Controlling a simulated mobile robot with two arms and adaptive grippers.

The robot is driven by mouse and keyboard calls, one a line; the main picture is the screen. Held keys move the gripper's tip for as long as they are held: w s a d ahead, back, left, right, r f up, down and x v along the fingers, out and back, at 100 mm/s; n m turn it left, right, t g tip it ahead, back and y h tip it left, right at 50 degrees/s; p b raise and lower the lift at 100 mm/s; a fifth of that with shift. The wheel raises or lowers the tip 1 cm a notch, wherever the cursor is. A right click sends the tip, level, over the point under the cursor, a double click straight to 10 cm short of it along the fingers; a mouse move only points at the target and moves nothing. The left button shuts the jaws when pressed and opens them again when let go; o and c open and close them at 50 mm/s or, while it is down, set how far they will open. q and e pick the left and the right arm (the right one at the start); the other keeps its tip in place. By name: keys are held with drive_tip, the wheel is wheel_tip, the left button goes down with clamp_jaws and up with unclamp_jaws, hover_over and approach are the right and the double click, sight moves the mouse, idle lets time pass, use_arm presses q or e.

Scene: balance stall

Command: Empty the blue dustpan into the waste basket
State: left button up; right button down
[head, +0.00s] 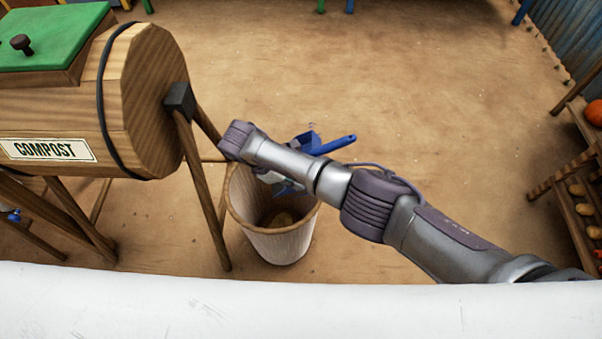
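The waste basket (275,246) is a pale, round, open-topped bin standing on the dirt floor. Its rim is partly covered by my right arm, and a brown patch shows inside at the bottom. The blue dustpan (306,142) shows behind my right forearm, at the far side of the basket opening. Its handle points right, and more blue shows below the arm over the opening. My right gripper (278,181) is over the basket, beside that lower blue part. The forearm hides most of it, and its fingers cannot be made out. My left gripper is out of view.
A wooden compost barrel (140,95) on wooden legs stands left of the basket, one leg close to its rim. A wooden rack (580,205) with produce stands at the far right. A white surface fills the bottom edge. The floor beyond the basket is clear.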

wheel_tip(320, 180, up, 8)
drive_tip(key=y+p, duration=0.7)
drive_tip(key=p, duration=0.8)
drive_tip(key=shift+s+a+p, duration=0.25)
drive_tip(key=shift+s+p, duration=0.05)
drive_tip(key=shift+s, duration=0.05)
drive_tip(key=shift+w+r, duration=0.1)
drive_tip(key=shift+r, duration=0.05)
drive_tip(key=w+d+r+m, duration=0.2)
drive_tip(key=d+r+m, duration=0.3)
drive_tip(key=r, duration=0.3)
drive_tip(key=w+d+r+m, duration=0.1)
drive_tip(key=d+r+m, duration=0.35)
drive_tip(key=r, duration=0.35)
drive_tip(key=s+d+r+m+h, duration=0.1)
drive_tip(key=s+d+r+m, duration=0.7)
drive_tip(key=s+d+r, duration=0.4)
wheel_tip(320, 180, up, 2)
drive_tip(key=shift+s+d+r, duration=0.1)
drive_tip(key=shift+s+d, duration=0.3)
drive_tip(key=shift+d, duration=0.05)
